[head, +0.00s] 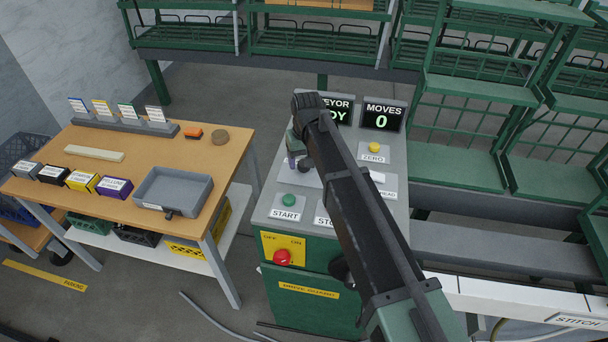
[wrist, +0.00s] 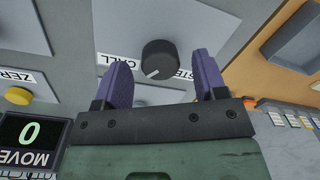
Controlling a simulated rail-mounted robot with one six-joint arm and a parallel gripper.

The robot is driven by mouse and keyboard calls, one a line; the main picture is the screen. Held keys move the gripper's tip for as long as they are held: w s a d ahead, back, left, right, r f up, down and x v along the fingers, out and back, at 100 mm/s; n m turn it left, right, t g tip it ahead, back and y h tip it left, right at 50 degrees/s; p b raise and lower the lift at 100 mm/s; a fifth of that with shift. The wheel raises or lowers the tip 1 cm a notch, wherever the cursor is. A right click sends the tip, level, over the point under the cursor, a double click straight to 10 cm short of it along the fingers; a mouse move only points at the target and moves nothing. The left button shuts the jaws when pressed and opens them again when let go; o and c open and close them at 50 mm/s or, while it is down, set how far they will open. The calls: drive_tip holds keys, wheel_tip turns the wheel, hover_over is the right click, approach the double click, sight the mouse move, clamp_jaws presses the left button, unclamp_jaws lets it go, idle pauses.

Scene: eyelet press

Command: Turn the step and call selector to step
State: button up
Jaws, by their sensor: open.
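The step and call selector is a black round knob (wrist: 160,60) on a light grey panel in the wrist view. The word CALL (wrist: 103,57) stands to its left and STEP (wrist: 185,66), partly covered by a finger, to its right. The knob's white mark points to the lower left, on the CALL side. My gripper (wrist: 159,68) is open, with one purple finger on each side of the knob and visible gaps between. In the head view my gripper (head: 293,150) is over the console's upper left, and my arm hides much of the panel.
The console (head: 262,212) carries a green START button (head: 288,200), a red knob (head: 282,257), a yellow ZERO button (head: 375,147) and a MOVES display (head: 383,115) reading 0. A wooden table (head: 120,145) with a grey tray (head: 150,186) stands left. Green racks (head: 470,90) stand behind and right.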

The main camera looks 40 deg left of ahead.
drive_tip(key=shift+f, duration=0.6)
drive_tip(key=shift+r, duration=0.15)
drive_tip(key=shift+c, duration=0.3)
drive_tip(key=c, duration=0.9)
drive_tip(key=shift+o, duration=0.2)
drive_tip(key=shift+n, duration=0.3)
drive_tip(key=n, duration=0.9)
drive_tip(key=shift+n, duration=2.1)
